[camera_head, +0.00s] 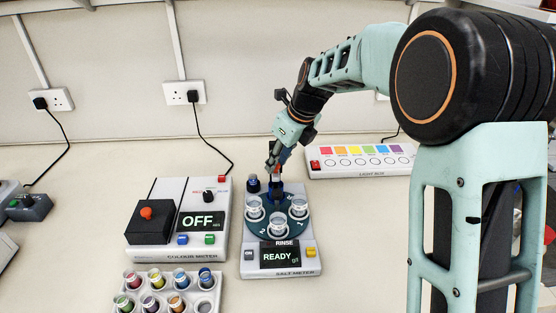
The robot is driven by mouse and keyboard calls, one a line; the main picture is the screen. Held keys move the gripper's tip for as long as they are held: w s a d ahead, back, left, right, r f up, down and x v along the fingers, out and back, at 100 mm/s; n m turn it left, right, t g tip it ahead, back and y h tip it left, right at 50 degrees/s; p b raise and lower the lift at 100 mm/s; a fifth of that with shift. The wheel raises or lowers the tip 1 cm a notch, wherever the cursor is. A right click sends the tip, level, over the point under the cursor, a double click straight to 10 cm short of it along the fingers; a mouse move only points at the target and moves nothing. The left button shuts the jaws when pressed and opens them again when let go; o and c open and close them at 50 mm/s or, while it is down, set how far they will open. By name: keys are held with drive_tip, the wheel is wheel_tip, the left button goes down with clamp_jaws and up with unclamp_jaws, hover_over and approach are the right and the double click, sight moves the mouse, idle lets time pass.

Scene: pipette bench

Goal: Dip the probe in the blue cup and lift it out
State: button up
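The salt meter (281,269) stands on the bench with a round dark blue turntable (277,235) on top. Three clear cups (277,223) with pale rims sit on the turntable. A dark blue form (278,189) shows at its back edge, partly behind my gripper; I cannot tell whether it is the blue cup. My gripper (275,172) points down over this back edge, its fingers close together. A thin dark piece shows at the fingertips; I cannot tell whether it is the probe or part of the fingers, or whether it touches the blue form.
A short dark post (253,184) stands left of my gripper. The colour meter (158,254), reading OFF, is to the left. A rack of coloured vials (166,294) is in front. The light box (360,160) lies behind right.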

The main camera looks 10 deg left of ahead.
drive_tip(key=shift+c, duration=0.2)
clamp_jaws()
drive_tip(key=shift+r, duration=0.1)
wheel_tip(320, 180, up, 5)
drive_tip(key=p, duration=0.5)
drive_tip(key=shift+r, duration=0.15)
drive_tip(key=shift+w+r, duration=0.1)
drive_tip(key=shift+c, duration=0.5)
unclamp_jaws()
drive_tip(key=shift+o, duration=0.7)
